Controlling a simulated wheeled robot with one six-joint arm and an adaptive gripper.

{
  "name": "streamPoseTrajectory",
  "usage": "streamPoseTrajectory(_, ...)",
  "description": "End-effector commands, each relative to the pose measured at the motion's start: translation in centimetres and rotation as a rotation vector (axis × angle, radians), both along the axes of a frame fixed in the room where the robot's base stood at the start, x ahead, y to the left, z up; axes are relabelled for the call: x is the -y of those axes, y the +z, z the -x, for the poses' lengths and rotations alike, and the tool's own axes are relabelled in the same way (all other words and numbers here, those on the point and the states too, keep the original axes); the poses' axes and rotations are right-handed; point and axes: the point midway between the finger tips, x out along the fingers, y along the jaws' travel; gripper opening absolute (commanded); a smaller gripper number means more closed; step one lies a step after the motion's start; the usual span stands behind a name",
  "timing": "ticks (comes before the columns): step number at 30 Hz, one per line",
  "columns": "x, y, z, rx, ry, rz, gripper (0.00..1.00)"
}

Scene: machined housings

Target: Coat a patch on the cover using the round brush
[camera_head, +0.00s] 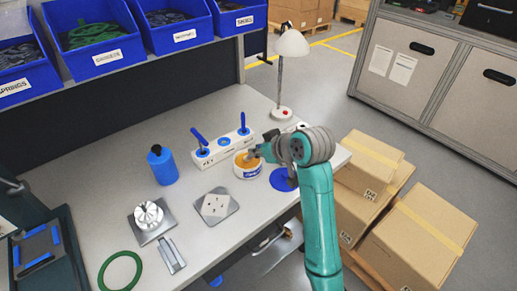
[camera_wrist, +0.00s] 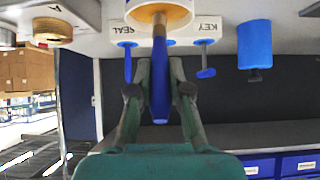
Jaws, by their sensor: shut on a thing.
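My gripper (camera_wrist: 160,95) is shut on a blue-handled brush (camera_wrist: 160,75) in the wrist view. The brush's far end reaches the white pot (camera_wrist: 176,16) of orange-brown coating; its bristles are hidden. In the head view my gripper (camera_head: 257,152) is beside this pot (camera_head: 247,172), and the held brush is hard to make out. The likely cover, a pale plate with small dark holes (camera_head: 216,205), lies flat on a grey square left of and nearer than the pot. No coated patch shows on it.
A white holder (camera_head: 222,150) with two other blue tools stands behind the pot. A blue bottle (camera_head: 162,168), a metal part on a plate (camera_head: 148,218), a bracket (camera_head: 171,257) and a green ring (camera_head: 119,271) lie leftward. A lamp (camera_head: 281,112) stands at the back right.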

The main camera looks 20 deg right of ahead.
Motion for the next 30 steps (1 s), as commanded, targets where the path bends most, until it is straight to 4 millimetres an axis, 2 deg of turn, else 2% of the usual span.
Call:
streamPoseTrajectory(17, 0.0, 0.0, 0.0, -0.003, 0.0, 0.0, 0.0)
streamPoseTrajectory(30, 0.0, 3.0, 0.0, 0.0, 0.001, 0.001, 0.0)
